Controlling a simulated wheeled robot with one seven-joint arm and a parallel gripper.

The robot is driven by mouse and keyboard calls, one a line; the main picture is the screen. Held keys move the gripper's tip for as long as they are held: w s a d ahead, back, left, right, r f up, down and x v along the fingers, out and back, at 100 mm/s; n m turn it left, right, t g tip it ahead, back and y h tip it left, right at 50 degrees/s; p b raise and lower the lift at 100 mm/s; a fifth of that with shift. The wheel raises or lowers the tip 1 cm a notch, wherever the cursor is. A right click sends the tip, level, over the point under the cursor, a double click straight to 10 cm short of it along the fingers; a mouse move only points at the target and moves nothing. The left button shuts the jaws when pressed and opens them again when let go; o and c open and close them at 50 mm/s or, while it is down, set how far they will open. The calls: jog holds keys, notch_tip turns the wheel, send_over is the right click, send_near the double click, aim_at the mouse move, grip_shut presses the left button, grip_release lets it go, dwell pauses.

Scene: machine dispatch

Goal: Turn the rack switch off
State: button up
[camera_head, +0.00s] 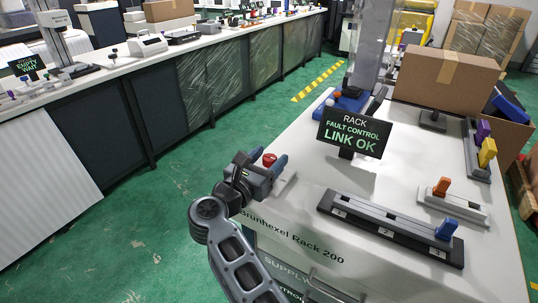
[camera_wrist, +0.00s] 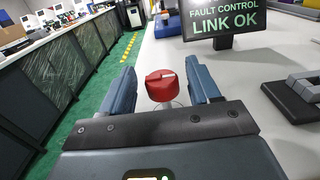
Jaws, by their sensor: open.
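A red round knob (camera_head: 269,159) with a light mark on top stands at the near left edge of the white rack table (camera_head: 310,180). In the wrist view the red knob (camera_wrist: 161,86) shows between and beyond my two blue fingers. My gripper (camera_head: 262,165) is open beside the knob, and nothing is held; in the wrist view my gripper (camera_wrist: 160,68) spans wider than the knob. I cannot tell whether a finger touches it. A black display (camera_head: 355,132) reads "RACK FAULT CONTROL LINK OK". Which control is the rack switch is not labelled in view.
A dark strip with a blue lever (camera_head: 447,228), an orange lever (camera_head: 441,187), and a yellow lever (camera_head: 487,152) stand on the right of the table. A cardboard box (camera_head: 447,78) sits behind. Green floor (camera_head: 150,235) is clear to the left.

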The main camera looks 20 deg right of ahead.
jog(key=shift+w+d, duration=0.25)
jog(key=shift+d, duration=0.1)
jog(key=shift+c, duration=0.3)
jog(key=c, duration=0.9)
